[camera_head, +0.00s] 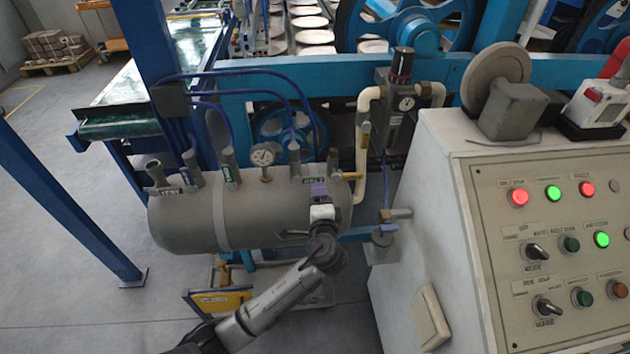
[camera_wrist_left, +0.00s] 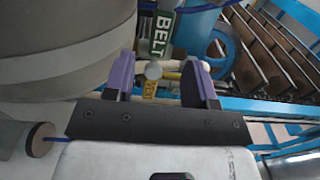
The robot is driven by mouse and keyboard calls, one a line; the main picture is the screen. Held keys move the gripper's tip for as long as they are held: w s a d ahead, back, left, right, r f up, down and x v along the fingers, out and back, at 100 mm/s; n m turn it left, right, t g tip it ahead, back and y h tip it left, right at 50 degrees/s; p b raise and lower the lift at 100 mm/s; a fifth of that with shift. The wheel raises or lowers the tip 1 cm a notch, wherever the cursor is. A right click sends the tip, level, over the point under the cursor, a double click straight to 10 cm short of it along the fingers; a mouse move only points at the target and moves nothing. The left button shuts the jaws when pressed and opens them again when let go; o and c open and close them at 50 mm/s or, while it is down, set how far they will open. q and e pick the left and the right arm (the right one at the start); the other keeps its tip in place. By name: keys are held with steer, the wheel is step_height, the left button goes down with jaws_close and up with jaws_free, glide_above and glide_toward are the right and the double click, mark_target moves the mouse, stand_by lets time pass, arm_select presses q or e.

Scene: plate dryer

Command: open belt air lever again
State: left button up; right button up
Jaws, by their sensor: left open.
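The grey air tank (camera_head: 270,212) carries several valve stubs with labels on top. The green BELT label (camera_head: 316,180) is at the tank's right end; it also shows in the left wrist view (camera_wrist_left: 162,30). A yellow lever (camera_head: 350,176) sticks out to the right by the BELT valve. In the left wrist view the yellow lever (camera_wrist_left: 150,89) shows between the purple fingers, below a grey round end. My left gripper (camera_head: 319,192) is open, in front of the tank's right end; its fingers (camera_wrist_left: 158,65) stand either side of the lever. I cannot tell whether they touch it.
The white control cabinet (camera_head: 425,210) with lit buttons stands close on the right. A cream pipe with a pressure regulator (camera_head: 400,95) rises behind the tank. Blue hoses (camera_head: 240,75) arch above the tank. A blue post (camera_head: 60,170) stands at left.

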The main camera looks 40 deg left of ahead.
mark_target(315, 181)
arm_select(q)
steer(key=shift+b+x, duration=0.55)
steer(key=shift+x, duration=2.75)
jaws_close()
